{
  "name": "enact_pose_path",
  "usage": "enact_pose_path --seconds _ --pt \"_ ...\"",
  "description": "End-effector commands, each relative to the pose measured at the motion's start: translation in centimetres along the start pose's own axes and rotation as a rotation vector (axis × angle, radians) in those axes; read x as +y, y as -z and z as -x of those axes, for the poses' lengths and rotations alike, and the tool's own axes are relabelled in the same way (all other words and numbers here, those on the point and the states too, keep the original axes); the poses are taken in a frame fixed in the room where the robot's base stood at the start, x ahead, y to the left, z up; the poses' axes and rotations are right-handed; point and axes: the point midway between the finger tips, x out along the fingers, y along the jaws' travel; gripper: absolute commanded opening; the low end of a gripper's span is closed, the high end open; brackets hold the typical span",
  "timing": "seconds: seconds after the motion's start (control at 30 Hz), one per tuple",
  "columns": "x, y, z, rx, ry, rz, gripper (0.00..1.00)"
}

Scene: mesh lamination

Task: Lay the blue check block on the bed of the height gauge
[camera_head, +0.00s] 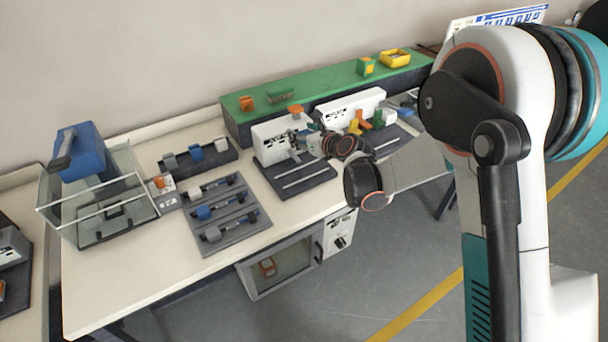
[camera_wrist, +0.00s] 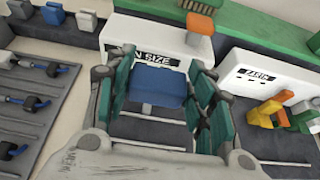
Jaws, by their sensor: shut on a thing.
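My gripper (camera_wrist: 160,100) is shut on the blue check block (camera_wrist: 160,84), which sits between its teal fingers in the wrist view. In the head view my gripper (camera_head: 308,141) is in front of a white housing (camera_head: 270,132) with an orange knob (camera_head: 295,109). The housing's partly covered label ends in "N SIZE". It stands at the back of a dark bed (camera_head: 300,183) with two pale rails; I take this as the height gauge. The block is over this bed, in front of the housing. I cannot tell whether it touches the bed. The head view mostly hides the block.
A second white station (camera_head: 350,106) with orange, yellow and green parts stands to the right. A grey rack (camera_head: 222,163) and a tray (camera_head: 234,236) with clamp-like parts lie to the left. A green-topped shelf (camera_head: 320,86) runs behind. A clear bin (camera_head: 100,205) is far left.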

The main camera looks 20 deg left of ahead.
Motion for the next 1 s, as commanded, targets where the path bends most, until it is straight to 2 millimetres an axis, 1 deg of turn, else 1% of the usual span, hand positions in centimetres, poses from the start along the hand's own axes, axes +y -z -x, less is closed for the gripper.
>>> enact_pose_path --seconds 0.03,0.1,0.2,0.3,0.4,0.57,0.67,0.8,0.9,1.0 --pt "0.0 1.5 -0.7 0.0 0.0 0.0 0.25" --pt "0.0 3.1 -1.3 0.0 0.0 0.0 0.25" --pt "0.0 5.3 -2.2 0.0 0.0 0.0 0.25" --pt "0.0 7.1 -3.0 0.0 0.0 0.0 0.25" --pt "0.0 8.2 -3.4 0.0 0.0 0.0 0.25" --pt "0.0 9.0 -3.7 0.0 0.0 0.0 0.25" --pt "0.0 9.7 -4.0 0.0 0.0 0.0 0.25" --pt "0.0 11.7 -4.8 0.0 0.0 0.0 0.25" --pt "0.0 12.8 -5.2 0.0 0.0 0.0 0.25" --pt "0.0 12.8 -5.3 0.0 0.0 0.0 0.25"
